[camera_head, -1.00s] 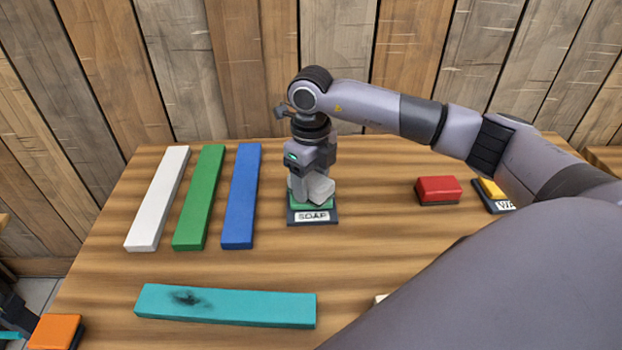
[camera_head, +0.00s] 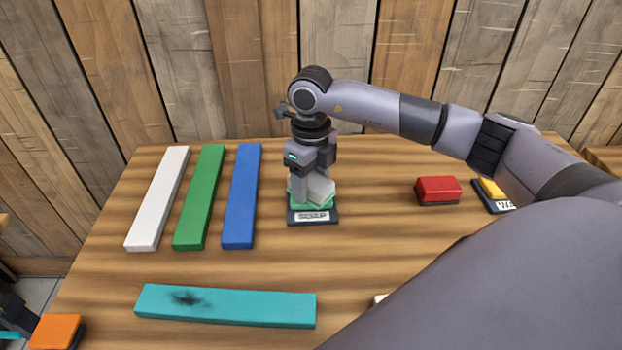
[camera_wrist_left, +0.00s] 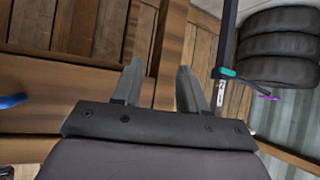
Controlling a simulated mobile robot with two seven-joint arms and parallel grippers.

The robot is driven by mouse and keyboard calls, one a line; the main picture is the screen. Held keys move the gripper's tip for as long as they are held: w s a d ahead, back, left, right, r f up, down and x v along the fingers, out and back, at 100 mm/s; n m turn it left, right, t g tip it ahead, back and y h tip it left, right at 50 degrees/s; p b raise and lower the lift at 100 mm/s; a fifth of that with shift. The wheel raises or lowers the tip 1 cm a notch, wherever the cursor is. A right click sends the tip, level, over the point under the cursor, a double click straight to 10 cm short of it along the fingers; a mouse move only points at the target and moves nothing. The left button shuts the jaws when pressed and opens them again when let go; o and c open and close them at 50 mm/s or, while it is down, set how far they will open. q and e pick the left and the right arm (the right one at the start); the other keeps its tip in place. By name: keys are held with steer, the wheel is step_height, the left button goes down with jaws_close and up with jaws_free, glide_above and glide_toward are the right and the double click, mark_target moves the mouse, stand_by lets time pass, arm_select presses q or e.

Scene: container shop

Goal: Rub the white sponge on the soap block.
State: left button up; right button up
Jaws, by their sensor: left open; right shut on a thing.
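My right gripper (camera_head: 312,182) points down and is shut on the white sponge (camera_head: 321,188), a pale block partly hidden by the fingers. The sponge sits low over the green soap block (camera_head: 300,206), apparently touching its top. The soap lies on a dark base with a white label at the front. My left gripper (camera_wrist_left: 158,70) shows in the left wrist view, open and empty, with its fingers well apart, away from the soap.
White (camera_head: 157,198), green (camera_head: 199,197) and blue (camera_head: 241,196) planks lie left of the soap. A teal plank (camera_head: 225,306) with a dark smudge lies in front. A red block (camera_head: 438,189) and a yellow block (camera_head: 492,188) are right. An orange block (camera_head: 56,331) is front left.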

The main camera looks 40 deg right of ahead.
mark_target(311, 179)
steer(key=shift+r+p, duration=2.45)
steer(key=shift+r, duration=1.05)
